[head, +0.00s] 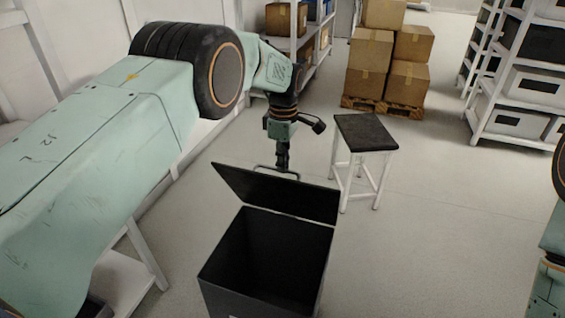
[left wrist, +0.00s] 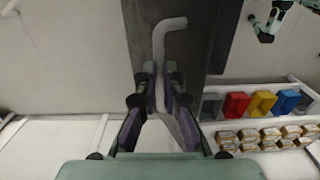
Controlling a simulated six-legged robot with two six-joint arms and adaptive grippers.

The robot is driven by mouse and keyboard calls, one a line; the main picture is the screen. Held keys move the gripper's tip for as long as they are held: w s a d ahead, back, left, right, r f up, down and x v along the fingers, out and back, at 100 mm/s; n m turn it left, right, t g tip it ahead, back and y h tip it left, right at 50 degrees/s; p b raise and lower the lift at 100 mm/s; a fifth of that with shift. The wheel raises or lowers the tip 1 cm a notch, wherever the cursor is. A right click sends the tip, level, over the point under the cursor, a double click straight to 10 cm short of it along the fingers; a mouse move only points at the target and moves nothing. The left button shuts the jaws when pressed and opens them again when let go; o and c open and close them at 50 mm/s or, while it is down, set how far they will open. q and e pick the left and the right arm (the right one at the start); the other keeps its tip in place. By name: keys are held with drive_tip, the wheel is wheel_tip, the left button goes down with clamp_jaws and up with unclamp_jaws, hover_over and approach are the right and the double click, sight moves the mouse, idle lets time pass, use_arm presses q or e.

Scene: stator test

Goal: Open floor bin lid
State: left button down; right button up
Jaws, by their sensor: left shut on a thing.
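The black floor bin (head: 265,262) stands on the floor at the lower middle of the head view, with its dark inside showing. Its black lid (head: 285,193) is raised and tilted up along the bin's far side, so the bin is open. A grey bar handle (head: 262,167) sits at the lid's upper edge. My left gripper (head: 283,166) comes down from above and is shut on this handle. In the left wrist view the fingers (left wrist: 158,88) close around the bent handle (left wrist: 172,24), in front of the dark lid (left wrist: 205,35). My right gripper is not clearly seen.
A black-topped stool (head: 365,132) stands right of the lid. Boxes on a pallet (head: 378,105) and shelves (head: 515,95) stand behind. A white bench (head: 135,275) is left of the bin. Colored bins (left wrist: 262,103) show in the wrist view. Floor right of the bin is clear.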

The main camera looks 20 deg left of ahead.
use_arm(q)
drive_tip(key=shift+f, duration=0.15)
idle(0.8)
drive_tip(key=c, duration=1.8)
unclamp_jaws()
drive_tip(key=o, duration=0.4)
drive_tip(key=shift+w, duration=0.1)
wheel_tip(320, 180, up, 12)
drive_tip(key=shift+w+f, duration=0.1)
drive_tip(key=shift+w, duration=0.05)
